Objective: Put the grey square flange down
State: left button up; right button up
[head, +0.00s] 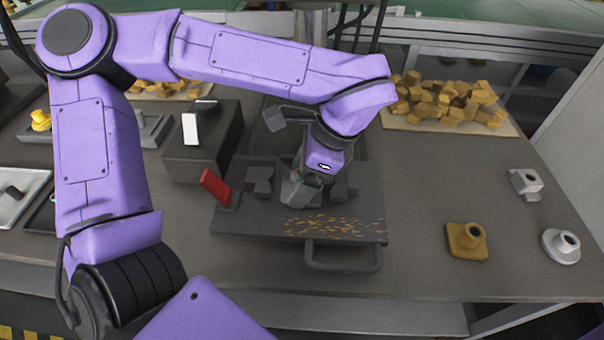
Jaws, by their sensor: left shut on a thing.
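My left gripper (300,196) reaches down over the dark work plate (235,225) in the middle of the table. It is shut on a grey piece, taken as the grey square flange, between two dark clamp blocks (262,182). The fingers and wrist hide most of this piece, so its shape and whether it touches the plate cannot be told. My right gripper is not in view.
A red lever (215,187) stands left of the clamp blocks. Orange chips (335,226) litter the plate's front. A brass square flange (467,241), a pale round flange (561,246) and a light grey flanged part (525,182) stand right. Bare table lies between.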

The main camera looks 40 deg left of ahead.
pick_arm(q)
jog(key=o, duration=1.3)
jog(key=shift+c, duration=0.2)
jog(key=shift+r+p, duration=0.2)
jog(key=shift+p, duration=0.15)
jog(key=v, duration=1.1)
jog(key=shift+d+r, duration=0.15)
jog(key=shift+r, duration=0.2)
jog(key=shift+w, duration=0.15)
